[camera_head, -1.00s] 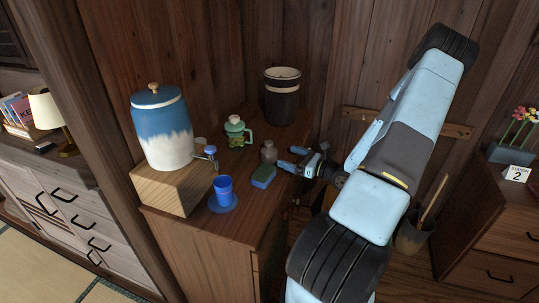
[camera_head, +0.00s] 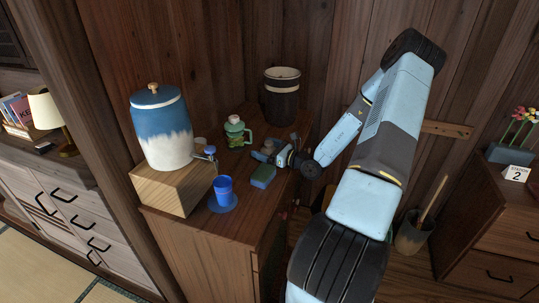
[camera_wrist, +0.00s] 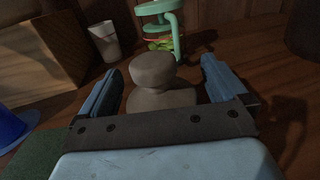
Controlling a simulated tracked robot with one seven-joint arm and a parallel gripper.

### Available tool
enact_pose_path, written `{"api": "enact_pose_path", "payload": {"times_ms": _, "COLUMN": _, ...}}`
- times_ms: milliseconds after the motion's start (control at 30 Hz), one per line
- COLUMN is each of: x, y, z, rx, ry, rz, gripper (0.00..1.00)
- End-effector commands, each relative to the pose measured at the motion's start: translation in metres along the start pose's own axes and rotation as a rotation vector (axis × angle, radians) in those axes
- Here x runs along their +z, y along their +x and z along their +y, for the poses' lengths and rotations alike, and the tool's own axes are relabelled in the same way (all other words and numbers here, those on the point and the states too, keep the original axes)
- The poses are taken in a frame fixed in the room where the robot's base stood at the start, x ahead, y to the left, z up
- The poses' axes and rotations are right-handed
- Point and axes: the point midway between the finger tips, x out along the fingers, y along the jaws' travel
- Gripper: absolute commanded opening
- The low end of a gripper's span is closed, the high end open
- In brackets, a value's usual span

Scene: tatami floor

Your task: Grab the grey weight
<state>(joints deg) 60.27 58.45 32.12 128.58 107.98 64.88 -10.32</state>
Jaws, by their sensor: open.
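The grey weight (camera_wrist: 153,72) has a rounded knob on a wider body. In the wrist view it stands upright between the two fingers of my gripper (camera_wrist: 158,88), with a visible gap on either side of its knob. Its lower part is hidden behind the gripper's palm plate. In the head view my gripper (camera_head: 272,155) is at the weight (camera_head: 268,146) on the wooden cabinet top, and its fingers partly cover the weight. My gripper is open.
A green sponge (camera_head: 263,175) lies just in front of the weight. A blue cup (camera_head: 223,188) and a blue-and-white dispenser on a wooden block (camera_head: 172,186) are to the left.

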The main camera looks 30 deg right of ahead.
Motion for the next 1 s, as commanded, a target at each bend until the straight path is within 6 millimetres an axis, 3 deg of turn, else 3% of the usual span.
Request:
{"api": "enact_pose_path", "payload": {"times_ms": 267, "x": -0.0002, "y": 0.0034, "z": -0.0003, "rx": -0.001, "ry": 0.0, "rz": 0.001, "gripper": 0.97}}
{"api": "enact_pose_path", "payload": {"times_ms": 1000, "x": -0.0002, "y": 0.0031, "z": -0.0005, "rx": -0.002, "ry": 0.0, "rz": 0.001, "gripper": 0.26}}
